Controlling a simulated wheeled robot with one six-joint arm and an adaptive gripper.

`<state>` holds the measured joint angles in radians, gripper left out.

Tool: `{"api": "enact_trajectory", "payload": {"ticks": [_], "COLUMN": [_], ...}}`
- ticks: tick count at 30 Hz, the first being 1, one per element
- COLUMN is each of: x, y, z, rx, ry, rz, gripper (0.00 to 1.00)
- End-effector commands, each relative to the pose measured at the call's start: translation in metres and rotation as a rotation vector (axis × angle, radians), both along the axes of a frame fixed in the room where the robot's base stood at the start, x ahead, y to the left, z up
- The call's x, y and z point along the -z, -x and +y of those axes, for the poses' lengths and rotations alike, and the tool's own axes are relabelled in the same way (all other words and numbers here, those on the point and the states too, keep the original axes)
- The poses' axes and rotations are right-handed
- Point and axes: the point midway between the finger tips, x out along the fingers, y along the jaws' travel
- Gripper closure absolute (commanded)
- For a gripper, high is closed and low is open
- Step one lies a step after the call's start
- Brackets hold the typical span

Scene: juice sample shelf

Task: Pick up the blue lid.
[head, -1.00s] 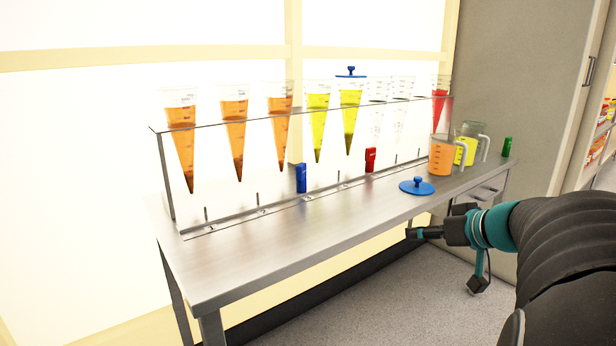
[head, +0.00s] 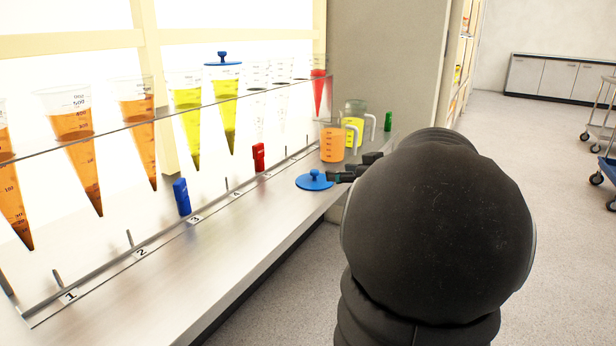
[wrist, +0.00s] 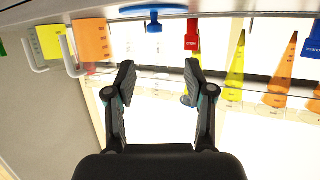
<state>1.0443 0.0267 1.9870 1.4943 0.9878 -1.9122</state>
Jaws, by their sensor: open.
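The blue lid (head: 314,181), a flat disc with a small knob on top, lies on the steel bench near its front edge in the head view. In the wrist view the picture is upside down, and the blue lid (wrist: 154,10) shows at the top, beyond the fingers. My gripper (wrist: 160,78) is open and empty, its two fingers apart. In the head view my gripper (head: 350,174) shows just right of the lid, mostly hidden behind my arm. I cannot tell whether it touches the lid. Another blue lid (head: 222,60) sits on a yellow cone at the rack.
An orange jug (head: 332,142) and a yellow jug (head: 354,122) stand behind the lid. Red (head: 258,157) and blue (head: 182,197) clips are on the rack, which holds several cones. The bench's front left (head: 200,270) is bare.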

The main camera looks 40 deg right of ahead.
Motion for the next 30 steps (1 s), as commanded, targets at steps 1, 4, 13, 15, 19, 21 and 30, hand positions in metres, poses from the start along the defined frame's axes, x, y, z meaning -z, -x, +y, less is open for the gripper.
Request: {"api": "enact_trajectory", "payload": {"ticks": [1,4,13,15,19,21,30], "x": [0.002,0.008,0.021,0.023,0.024,0.026,0.038], "y": [-0.007,-0.022,-0.062,-0.066,-0.073,-0.081,-0.116], "z": [-0.001,-0.004,-0.008,-0.008,-0.007,-0.007,-0.008], "rx": [0.001,0.007,0.016,0.015,0.014,0.013,0.012], "ry": [-0.002,-0.003,0.000,-0.001,-0.002,-0.001,-0.001], "rz": [0.002,0.003,0.003,0.002,0.002,0.003,0.003], "gripper": [0.46,0.46,0.46,0.46,0.46,0.46,0.46]}}
